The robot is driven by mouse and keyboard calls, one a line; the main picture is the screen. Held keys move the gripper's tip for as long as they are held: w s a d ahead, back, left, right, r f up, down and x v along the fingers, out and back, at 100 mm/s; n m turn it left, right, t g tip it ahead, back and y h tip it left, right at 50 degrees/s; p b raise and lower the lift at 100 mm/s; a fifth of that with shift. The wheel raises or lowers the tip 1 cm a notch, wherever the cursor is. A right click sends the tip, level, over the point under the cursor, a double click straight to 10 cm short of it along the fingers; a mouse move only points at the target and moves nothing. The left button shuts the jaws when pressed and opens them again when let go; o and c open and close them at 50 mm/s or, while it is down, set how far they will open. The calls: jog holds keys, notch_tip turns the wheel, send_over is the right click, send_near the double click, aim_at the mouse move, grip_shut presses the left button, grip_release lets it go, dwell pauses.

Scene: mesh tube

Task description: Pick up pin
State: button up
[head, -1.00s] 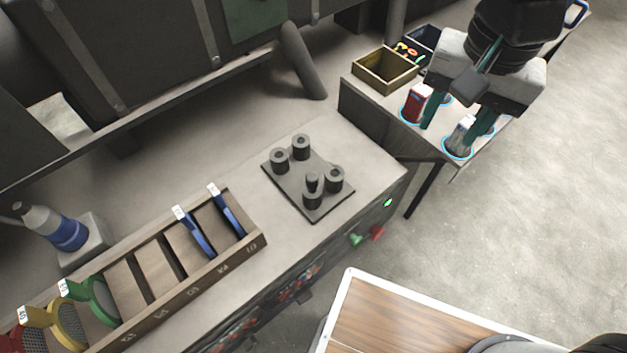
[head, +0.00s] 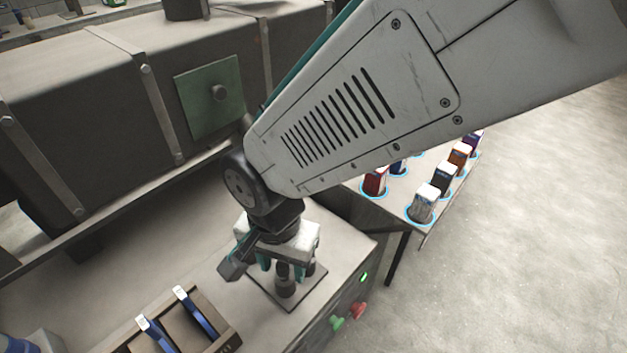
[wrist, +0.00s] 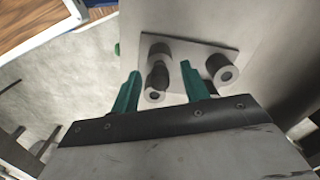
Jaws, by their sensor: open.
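The pin (wrist: 157,76) is a small dark post standing among thicker grey hollow cylinders on a flat dark plate (wrist: 200,52). In the wrist view it shows between the two teal fingers of my gripper (wrist: 158,74), which are open and spread either side of it with gaps. In the head view my gripper (head: 281,267) points down over the plate (head: 262,291). One cylinder (head: 285,288) shows in front there, while the gripper hides much of the rest. One cylinder (wrist: 155,93) is close to the pin in the wrist view, and another (wrist: 223,72) is beyond the right finger.
A wooden rack (head: 222,342) with blue-handled tools stands left of the plate. Green and red buttons (head: 345,316) are on the bench front. A dark metal housing (head: 100,100) rises behind.

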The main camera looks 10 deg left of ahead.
jog(key=shift+f, duration=0.55)
grip_shut()
jog(key=shift+r, duration=0.15)
